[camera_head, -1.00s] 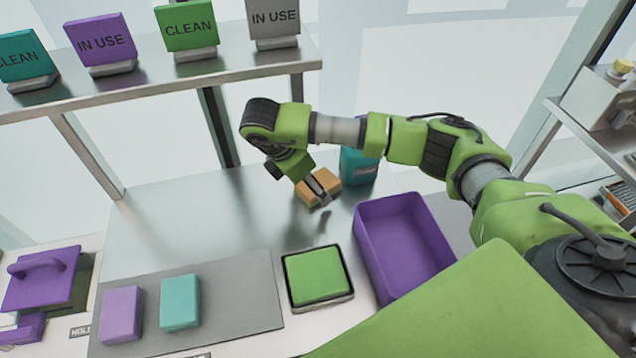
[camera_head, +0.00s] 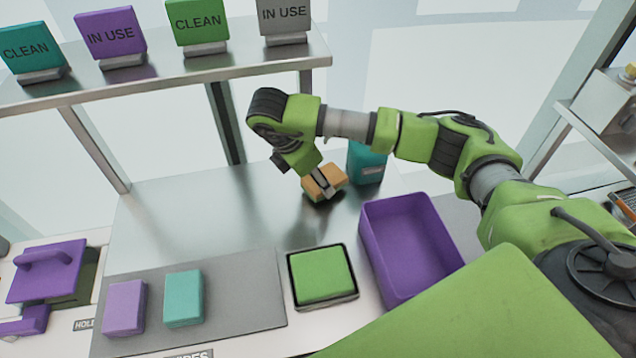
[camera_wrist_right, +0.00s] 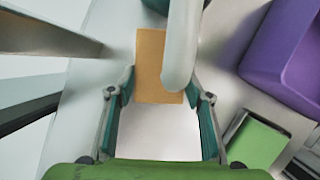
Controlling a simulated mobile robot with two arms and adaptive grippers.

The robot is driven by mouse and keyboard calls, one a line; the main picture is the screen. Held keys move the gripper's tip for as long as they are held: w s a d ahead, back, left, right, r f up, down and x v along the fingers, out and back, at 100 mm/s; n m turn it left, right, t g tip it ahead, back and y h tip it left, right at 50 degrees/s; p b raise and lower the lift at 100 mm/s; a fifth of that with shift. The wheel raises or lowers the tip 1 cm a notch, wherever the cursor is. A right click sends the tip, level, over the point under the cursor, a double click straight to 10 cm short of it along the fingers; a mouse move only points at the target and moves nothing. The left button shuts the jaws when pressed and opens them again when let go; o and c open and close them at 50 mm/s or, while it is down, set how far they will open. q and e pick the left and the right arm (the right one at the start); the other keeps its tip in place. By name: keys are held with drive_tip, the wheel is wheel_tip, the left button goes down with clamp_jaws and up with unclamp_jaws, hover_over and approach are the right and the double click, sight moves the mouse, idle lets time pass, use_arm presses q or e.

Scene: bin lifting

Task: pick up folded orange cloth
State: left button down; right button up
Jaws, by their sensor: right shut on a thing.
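The folded orange cloth (camera_head: 313,188) is a flat-sided block at the back of the steel worktop, left of a teal container. My right gripper (camera_head: 324,182) reaches down onto it from above and is shut on it. In the right wrist view the cloth (camera_wrist_right: 148,70) lies between the fingers of the right gripper (camera_wrist_right: 160,92), and a pale rounded bar covers part of its right side. I cannot tell whether the cloth is clear of the worktop. My left gripper is not in view.
The teal container (camera_head: 367,163) stands close behind the cloth. A purple bin (camera_head: 375,262) and a green pad in a dark tray (camera_head: 324,273) are nearer. Lilac (camera_head: 124,307) and teal (camera_head: 183,298) blocks lie on a grey mat (camera_head: 235,300). A signed shelf (camera_head: 160,76) overhangs the back left.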

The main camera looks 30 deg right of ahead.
drive_tip(key=shift+b+v, duration=0.55)
drive_tip(key=shift+v, duration=0.4)
drive_tip(key=a+b, duration=0.1)
drive_tip(key=a, duration=0.4)
drive_tip(key=s+a+b, duration=0.1)
drive_tip(key=a, duration=0.5)
drive_tip(key=s+a+b, duration=0.1)
drive_tip(key=a, duration=0.5)
drive_tip(key=shift+s+a+r, duration=0.1)
drive_tip(key=shift+s+r, duration=0.05)
drive_tip(key=shift+s, duration=0.05)
